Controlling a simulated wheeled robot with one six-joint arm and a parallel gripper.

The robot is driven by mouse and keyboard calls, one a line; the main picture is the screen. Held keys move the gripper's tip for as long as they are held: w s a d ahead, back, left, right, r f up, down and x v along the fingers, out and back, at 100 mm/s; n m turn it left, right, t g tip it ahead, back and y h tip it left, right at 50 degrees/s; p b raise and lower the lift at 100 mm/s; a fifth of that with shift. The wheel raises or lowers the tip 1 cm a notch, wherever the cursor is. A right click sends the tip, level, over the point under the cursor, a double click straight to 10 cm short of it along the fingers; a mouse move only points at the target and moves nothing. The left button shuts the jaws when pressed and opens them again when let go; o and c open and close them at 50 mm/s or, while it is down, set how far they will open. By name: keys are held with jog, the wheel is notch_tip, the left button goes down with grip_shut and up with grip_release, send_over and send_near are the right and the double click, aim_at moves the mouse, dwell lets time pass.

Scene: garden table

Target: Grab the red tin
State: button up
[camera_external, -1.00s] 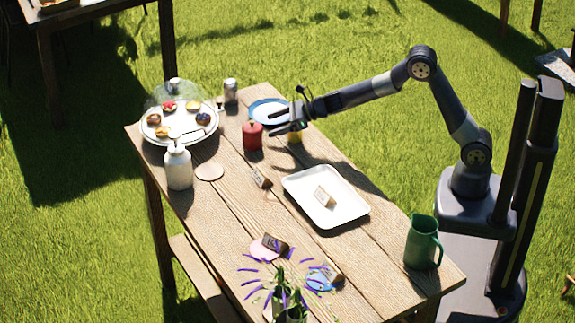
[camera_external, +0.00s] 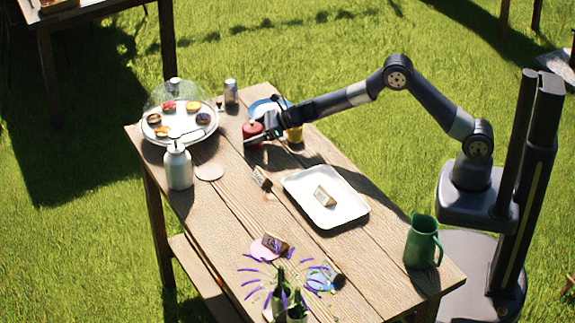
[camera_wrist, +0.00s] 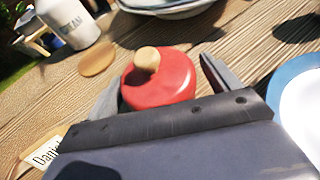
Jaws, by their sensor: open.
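The red tin (camera_external: 252,129) stands upright on the wooden table, left of the blue plate. In the wrist view the red tin (camera_wrist: 160,80) has a round wooden knob on its lid. My gripper (camera_external: 258,131) is open at the tin. In the wrist view my gripper (camera_wrist: 158,85) has one finger on each side of the tin, with the tin between them. The tin's lower part is hidden behind my gripper body. I cannot tell whether a finger touches it.
A yellow cup (camera_external: 294,133) and the blue plate (camera_external: 257,106) are close to my gripper. A white bottle (camera_external: 179,168), a domed cake stand (camera_external: 207,133) and a silver can (camera_external: 231,91) stand nearby. A white tray (camera_external: 345,212) and green jug (camera_external: 422,242) lie nearer my base.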

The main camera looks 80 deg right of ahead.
jog(key=shift+c, duration=0.2)
jog(key=c, duration=1.1)
jog(key=shift+o, duration=0.2)
jog(key=shift+r, duration=0.1)
